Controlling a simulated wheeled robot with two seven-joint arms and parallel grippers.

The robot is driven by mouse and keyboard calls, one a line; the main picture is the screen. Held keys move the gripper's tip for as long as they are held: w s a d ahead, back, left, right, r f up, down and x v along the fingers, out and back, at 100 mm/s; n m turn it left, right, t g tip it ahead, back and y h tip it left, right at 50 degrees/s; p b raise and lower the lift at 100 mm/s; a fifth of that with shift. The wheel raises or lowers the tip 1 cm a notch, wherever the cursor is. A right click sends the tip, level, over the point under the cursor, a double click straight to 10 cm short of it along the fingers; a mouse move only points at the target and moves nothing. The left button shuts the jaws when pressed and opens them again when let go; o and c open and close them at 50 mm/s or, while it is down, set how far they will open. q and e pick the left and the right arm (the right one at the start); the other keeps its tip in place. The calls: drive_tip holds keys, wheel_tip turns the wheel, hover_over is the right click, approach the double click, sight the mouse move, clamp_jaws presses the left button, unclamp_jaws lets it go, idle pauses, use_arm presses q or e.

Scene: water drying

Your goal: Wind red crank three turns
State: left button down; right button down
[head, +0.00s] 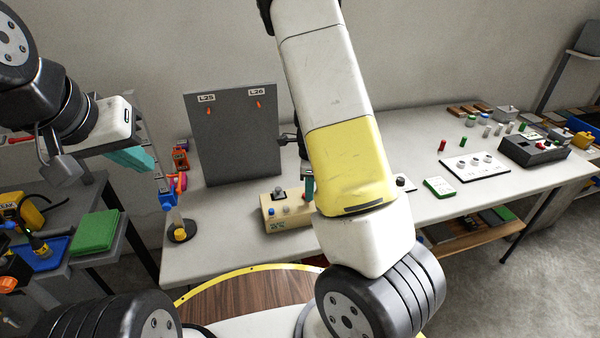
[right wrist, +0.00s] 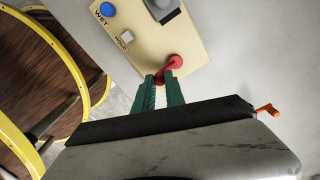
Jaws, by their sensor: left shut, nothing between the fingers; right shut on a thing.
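The red crank (right wrist: 173,62) sits on a cream control box (right wrist: 150,45) in the right wrist view. The box also shows in the head view (head: 272,222), near the table's front edge. My right gripper (right wrist: 161,79) has its green fingers shut on the crank's near end. In the head view my right gripper (head: 307,186) is at the box's right end, and my arm hides the crank there. My left gripper (head: 135,158) is shut and empty, held up at the left, well apart from the box.
A blue button (right wrist: 107,9) marked WET and a pale button (right wrist: 127,37) marked HOLD are on the box. A grey board (head: 232,135) labelled L25 and L26 stands behind it. A stand with a yellow top (head: 180,228) is to the left. A green-and-white card (head: 439,187) lies right.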

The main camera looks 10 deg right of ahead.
drive_tip(key=shift+a+m, duration=0.35)
drive_tip(key=shift+m, duration=0.65)
drive_tip(key=c, duration=1.4)
unclamp_jaws()
wheel_tip(320, 180, up, 8)
drive_tip(key=shift+f, duration=0.1)
